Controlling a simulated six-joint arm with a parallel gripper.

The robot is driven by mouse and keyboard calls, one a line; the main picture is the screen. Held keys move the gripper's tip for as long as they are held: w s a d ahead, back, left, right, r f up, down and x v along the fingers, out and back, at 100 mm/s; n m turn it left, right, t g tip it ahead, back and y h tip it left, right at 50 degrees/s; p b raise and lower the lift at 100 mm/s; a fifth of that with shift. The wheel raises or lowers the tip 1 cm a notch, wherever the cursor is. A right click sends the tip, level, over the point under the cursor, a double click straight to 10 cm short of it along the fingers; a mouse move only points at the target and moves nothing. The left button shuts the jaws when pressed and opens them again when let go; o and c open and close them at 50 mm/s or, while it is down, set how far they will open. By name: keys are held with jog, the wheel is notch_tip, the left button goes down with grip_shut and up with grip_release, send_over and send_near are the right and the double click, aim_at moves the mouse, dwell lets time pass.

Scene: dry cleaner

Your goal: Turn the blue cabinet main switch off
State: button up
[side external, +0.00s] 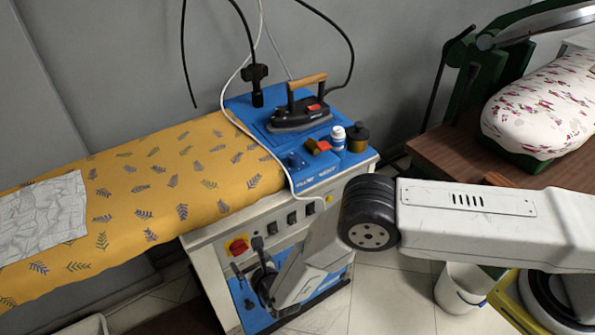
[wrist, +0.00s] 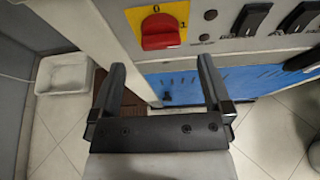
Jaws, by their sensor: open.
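The main switch is a red rotary knob on a yellow plate, on the front panel of the blue and grey ironing cabinet (side external: 208,262). In the wrist view the knob (wrist: 160,31) is at top centre, with a 0 above it and a 1 at its right. Its grip looks roughly horizontal, towards the 1. The switch also shows in the side view (side external: 238,246). My gripper (wrist: 162,66) is open and empty, its fingers pointing towards the panel. In the wrist view the knob lies beyond the fingertips, between their lines; it appears apart from them.
Black rocker switches (side external: 292,219) sit right of the knob. An iron (side external: 300,115), bottles and a hanging cord are on the blue top. A yellow patterned ironing board (side external: 150,180) extends left. A white bin (wrist: 64,74) stands on the floor.

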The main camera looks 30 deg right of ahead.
aim_at(240, 249)
jog(key=shift+x, duration=2.4)
jog(key=shift+c, duration=0.2)
jog(key=c, duration=1.2)
